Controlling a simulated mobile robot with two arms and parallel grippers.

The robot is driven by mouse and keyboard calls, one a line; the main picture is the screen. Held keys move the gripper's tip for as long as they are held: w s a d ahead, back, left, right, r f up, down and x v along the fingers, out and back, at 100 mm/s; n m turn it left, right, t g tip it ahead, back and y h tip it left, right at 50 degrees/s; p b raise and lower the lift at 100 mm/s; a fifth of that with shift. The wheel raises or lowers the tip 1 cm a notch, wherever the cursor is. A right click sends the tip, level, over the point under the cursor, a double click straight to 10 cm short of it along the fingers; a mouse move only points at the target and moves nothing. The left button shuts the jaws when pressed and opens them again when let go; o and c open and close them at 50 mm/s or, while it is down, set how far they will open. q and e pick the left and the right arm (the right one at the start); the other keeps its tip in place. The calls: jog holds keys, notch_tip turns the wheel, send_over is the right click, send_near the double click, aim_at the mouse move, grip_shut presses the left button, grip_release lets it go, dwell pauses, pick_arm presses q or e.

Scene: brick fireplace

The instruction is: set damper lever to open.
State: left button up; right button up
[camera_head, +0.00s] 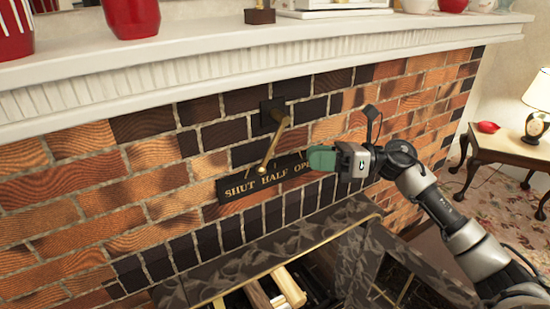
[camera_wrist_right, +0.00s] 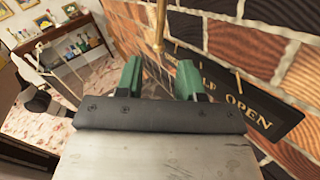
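The damper lever (camera_head: 273,146) is a brass rod hanging from a black square mount (camera_head: 275,113) on the brick wall. Its tip appears just above the black plate (camera_head: 230,190), near SHUT and HALF. The plate's OPEN end is partly hidden by my right gripper (camera_head: 320,158) in the head view. In the right wrist view the green fingers of my right gripper (camera_wrist_right: 158,72) are apart, with nothing between them. The lever (camera_wrist_right: 159,25) shows there beyond the fingertips, in line with the gap. The word OPEN on the plate (camera_wrist_right: 240,105) is readable there. My left gripper is not in view.
A white mantel (camera_head: 200,50) with red vases (camera_head: 131,17) runs above the lever. Below is the dark marble fireplace surround (camera_head: 225,260) with logs (camera_head: 270,298). A wooden side table (camera_head: 500,147) with a lamp (camera_head: 537,105) stands at the right.

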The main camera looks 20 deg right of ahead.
aim_at(266, 156)
jog(key=shift+n+g, duration=0.4)
jog(key=p+x, duration=0.2)
jog(key=x, duration=0.8)
jog(key=shift+a+p, duration=0.15)
jog(key=shift+p, duration=0.2)
jog(key=shift+a, duration=0.15)
jog(key=shift+c, duration=1.3)
jog(key=shift+w, duration=0.15)
grip_shut()
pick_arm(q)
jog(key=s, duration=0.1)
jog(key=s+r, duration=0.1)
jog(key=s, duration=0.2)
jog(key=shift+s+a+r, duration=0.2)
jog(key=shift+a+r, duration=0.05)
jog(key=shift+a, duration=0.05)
pick_arm(e)
jog(key=shift+f, duration=0.1)
